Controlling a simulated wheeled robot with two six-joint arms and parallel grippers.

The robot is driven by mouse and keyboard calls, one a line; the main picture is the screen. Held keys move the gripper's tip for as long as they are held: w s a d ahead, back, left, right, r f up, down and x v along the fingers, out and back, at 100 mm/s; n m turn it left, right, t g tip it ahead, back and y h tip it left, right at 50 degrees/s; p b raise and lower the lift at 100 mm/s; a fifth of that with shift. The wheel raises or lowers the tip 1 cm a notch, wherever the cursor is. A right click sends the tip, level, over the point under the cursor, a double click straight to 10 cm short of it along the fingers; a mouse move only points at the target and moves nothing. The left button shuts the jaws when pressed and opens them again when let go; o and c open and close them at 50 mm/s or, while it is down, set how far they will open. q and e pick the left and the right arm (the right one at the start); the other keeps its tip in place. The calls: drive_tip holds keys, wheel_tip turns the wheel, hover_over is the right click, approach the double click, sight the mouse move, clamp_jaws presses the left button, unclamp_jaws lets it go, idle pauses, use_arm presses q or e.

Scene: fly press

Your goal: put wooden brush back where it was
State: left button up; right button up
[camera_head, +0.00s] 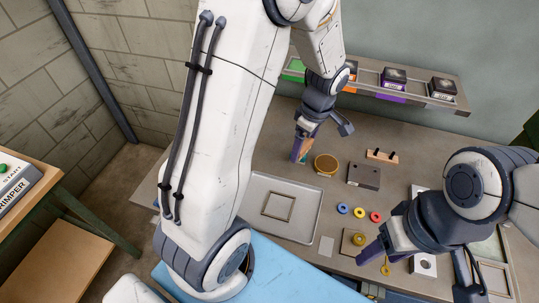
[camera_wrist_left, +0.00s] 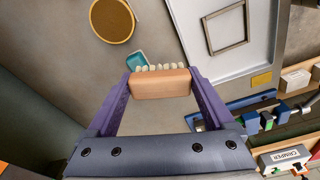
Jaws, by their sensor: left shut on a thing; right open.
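My left gripper (camera_head: 300,152) is over the back of the bench, left of the round brass disc (camera_head: 326,164). In the left wrist view it is shut on the wooden brush (camera_wrist_left: 160,84), a light-brown block with pale bristle tufts facing away from the gripper. A small teal item (camera_wrist_left: 135,60) shows just beyond the bristles, partly hidden by the brush; I cannot tell whether they touch. In the head view the brush is mostly hidden by the gripper. My right gripper (camera_head: 371,252) is open at the right front, near a yellow ring-shaped piece (camera_head: 385,269).
A metal tray (camera_head: 255,211) with a square frame lies left of centre. A dark grey block (camera_head: 364,176), a wooden pegged rack (camera_head: 382,157) and coloured rings (camera_head: 342,208) stand to the right. A shelf (camera_head: 448,104) with boxes runs along the back wall.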

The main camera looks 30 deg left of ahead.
use_arm(q)
drive_tip(key=n, duration=0.1)
drive_tip(key=r+n, duration=0.1)
drive_tip(key=n, duration=0.1)
drive_tip(key=shift+s+a, duration=0.2)
drive_tip(key=shift+a+n+g, duration=0.15)
drive_tip(key=shift+n+g, duration=0.15)
drive_tip(key=shift+n, duration=0.1)
drive_tip(key=p, duration=0.4)
hover_over(269, 153)
drive_tip(key=f, duration=0.6)
drive_tip(key=shift+d+f, duration=0.25)
drive_tip(key=shift+d, duration=0.05)
wheel_tip(269, 153, down, 4)
drive_tip(key=shift+a+r+p, duration=0.1)
drive_tip(key=shift+p, duration=0.4)
drive_tip(key=shift+f, duration=0.2)
